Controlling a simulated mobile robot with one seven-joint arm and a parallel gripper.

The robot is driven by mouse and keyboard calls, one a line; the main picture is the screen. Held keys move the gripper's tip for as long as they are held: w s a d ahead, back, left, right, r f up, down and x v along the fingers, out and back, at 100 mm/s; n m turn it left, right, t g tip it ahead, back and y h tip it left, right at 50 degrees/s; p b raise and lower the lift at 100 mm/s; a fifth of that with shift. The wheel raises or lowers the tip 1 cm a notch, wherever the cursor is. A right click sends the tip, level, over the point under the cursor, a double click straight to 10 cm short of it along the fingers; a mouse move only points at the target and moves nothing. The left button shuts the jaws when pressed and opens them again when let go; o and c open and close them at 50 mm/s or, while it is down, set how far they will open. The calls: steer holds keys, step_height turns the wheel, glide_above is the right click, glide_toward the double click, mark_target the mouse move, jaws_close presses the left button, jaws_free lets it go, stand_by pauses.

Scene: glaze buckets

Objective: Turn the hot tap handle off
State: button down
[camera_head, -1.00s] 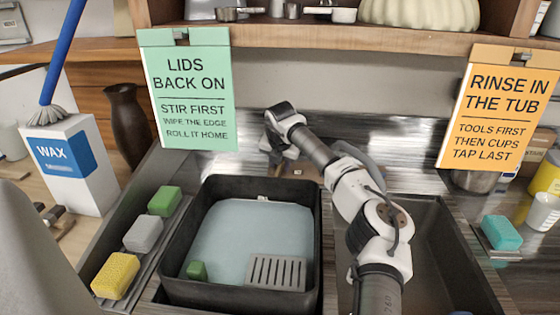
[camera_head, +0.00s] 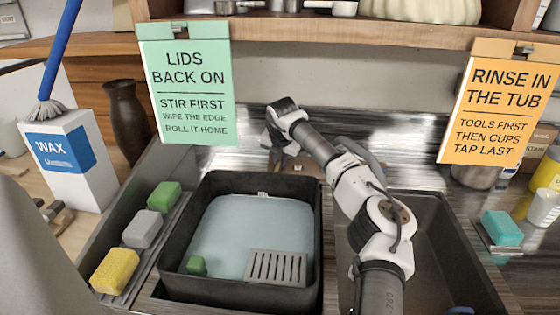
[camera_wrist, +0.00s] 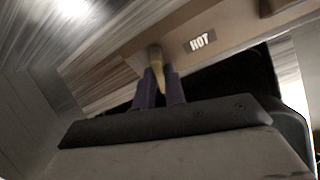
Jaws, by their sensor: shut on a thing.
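The hot tap handle (camera_wrist: 157,57) is a small yellowish lever at the centre of the wrist view. It stands beside a white HOT label (camera_wrist: 200,42) on a brown panel. My gripper (camera_wrist: 161,76) has its two purple fingers shut on the handle, one on each side; the handle's lower part is between them. In the head view my gripper (camera_head: 279,160) is behind the black tub, mostly hidden under my wrist, and the handle cannot be made out there.
A black tub (camera_head: 171,245) with pale water, a grey grate and a green block stands in the sink. Green, grey and yellow sponges (camera_head: 115,270) lie left of it. A green sign (camera_head: 188,85) and an orange sign (camera_head: 497,105) hang from the shelf above.

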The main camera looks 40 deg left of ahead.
steer(key=m+b, duration=0.3)
steer(key=b, duration=0.1)
steer(key=shift+w+d+f+m+y, duration=0.1)
steer(key=shift+d+f+m+y, duration=0.2)
steer(key=shift+m+y, duration=0.1)
steer(key=m+y+b, duration=0.1)
steer(key=m+b, duration=0.2)
steer(key=b, duration=0.1)
steer(key=shift+f+b, duration=0.15)
steer(key=shift+b, duration=0.25)
steer(key=m+b, duration=0.4)
steer(key=b, duration=0.1)
steer(key=shift+d+t+y+b, duration=0.2)
steer(key=shift+t+y+b, duration=0.1)
steer(key=shift+y, duration=0.1)
steer(key=m+b, duration=0.2)
steer(key=b, duration=0.1)
steer(key=shift+s+m, duration=0.2)
steer(key=shift+m, duration=0.1)
steer(key=c, duration=1.5)
jaws_free()
steer(key=shift+o, duration=0.2)
steer(key=shift+s+d+r, duration=0.1)
steer(key=shift+d+r, duration=0.05)
steer(key=shift+r, duration=0.1)
steer(key=b+v, duration=0.1)
steer(key=v, duration=1.2)
steer(key=shift+s+d+b, duration=0.25)
steer(key=shift+s+b, duration=0.05)
steer(key=shift+b, duration=0.1)
